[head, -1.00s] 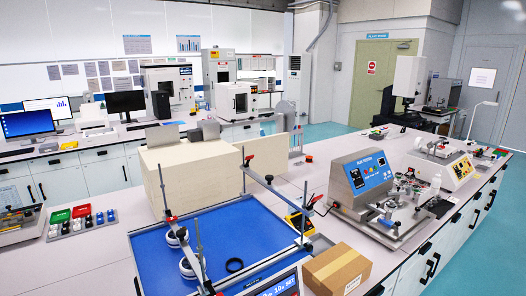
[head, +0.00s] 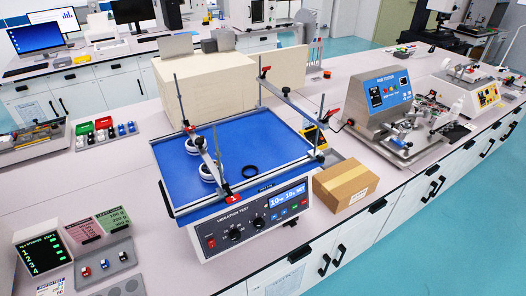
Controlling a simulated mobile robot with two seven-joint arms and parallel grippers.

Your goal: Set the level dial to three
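A vibration test machine (head: 218,254) with a blue top plate (head: 245,132) stands in the middle of the bench. Its dark front panel faces me. Two black round dials, a left dial (head: 234,235) and a right dial (head: 258,222), sit on the panel. A lit display (head: 287,198) and several small coloured buttons are to their right. The dial markings are too small to read, so I cannot tell which is the level dial or where either points. Neither of my grippers is in view.
A cardboard box (head: 343,184) sits right of the machine, near the bench edge. A display box (head: 42,250) and a grey tray (head: 108,265) with small switches stand at lower left. A rub tester (head: 385,93) is at right.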

